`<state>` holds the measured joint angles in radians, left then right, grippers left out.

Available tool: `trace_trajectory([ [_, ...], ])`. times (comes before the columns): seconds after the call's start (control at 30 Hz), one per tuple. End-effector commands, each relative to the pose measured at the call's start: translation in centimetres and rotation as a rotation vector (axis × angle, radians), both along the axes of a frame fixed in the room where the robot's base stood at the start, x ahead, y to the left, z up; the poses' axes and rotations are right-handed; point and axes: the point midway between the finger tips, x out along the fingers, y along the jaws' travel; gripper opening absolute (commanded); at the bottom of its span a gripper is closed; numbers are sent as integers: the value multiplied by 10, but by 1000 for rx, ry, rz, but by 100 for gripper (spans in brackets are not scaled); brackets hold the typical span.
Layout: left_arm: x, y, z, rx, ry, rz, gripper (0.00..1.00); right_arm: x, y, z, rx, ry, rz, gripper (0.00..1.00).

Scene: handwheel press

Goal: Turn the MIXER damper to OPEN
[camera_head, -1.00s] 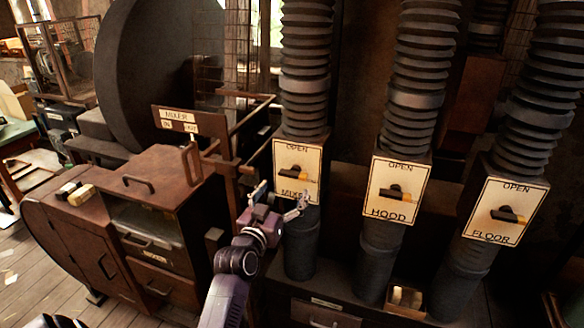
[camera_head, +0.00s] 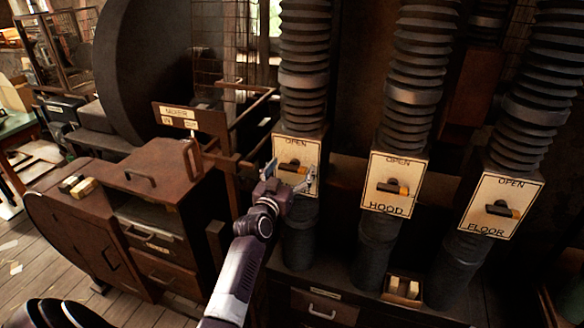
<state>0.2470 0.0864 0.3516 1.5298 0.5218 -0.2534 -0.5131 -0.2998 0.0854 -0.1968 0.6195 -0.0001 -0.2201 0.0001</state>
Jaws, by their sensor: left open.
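The MIXER damper plate (camera_head: 298,150) is a cream panel on the leftmost duct, with OPEN printed at the top. Its dark lever (camera_head: 292,167) lies roughly crosswise, with a yellowish tip at the right. My left gripper (camera_head: 290,176) is open in front of the lower part of this plate. Its fingers are spread to the left and right of the lever, just below it in the picture. I cannot tell whether they touch it. The gripper hides the lower lettering. My right gripper is not in view.
The HOOD damper plate (camera_head: 394,181) and FLOOR damper plate (camera_head: 501,204) are on ducts to the right, their levers also crosswise. A brown cabinet (camera_head: 160,170) with a MIXER sign (camera_head: 177,113) stands at the left. A small box (camera_head: 403,290) sits on the ledge below.

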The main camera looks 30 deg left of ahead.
Motion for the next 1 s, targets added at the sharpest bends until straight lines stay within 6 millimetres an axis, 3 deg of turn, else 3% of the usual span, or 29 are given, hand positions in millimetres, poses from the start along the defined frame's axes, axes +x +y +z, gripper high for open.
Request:
trace_trajectory([
  [0.13,0,0,0,0,0,0,78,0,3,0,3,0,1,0],
  [0.53,0,0,0,0,0,0,36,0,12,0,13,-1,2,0],
  [1.0,0,0,0,-128,-31,0,36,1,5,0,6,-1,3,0],
])
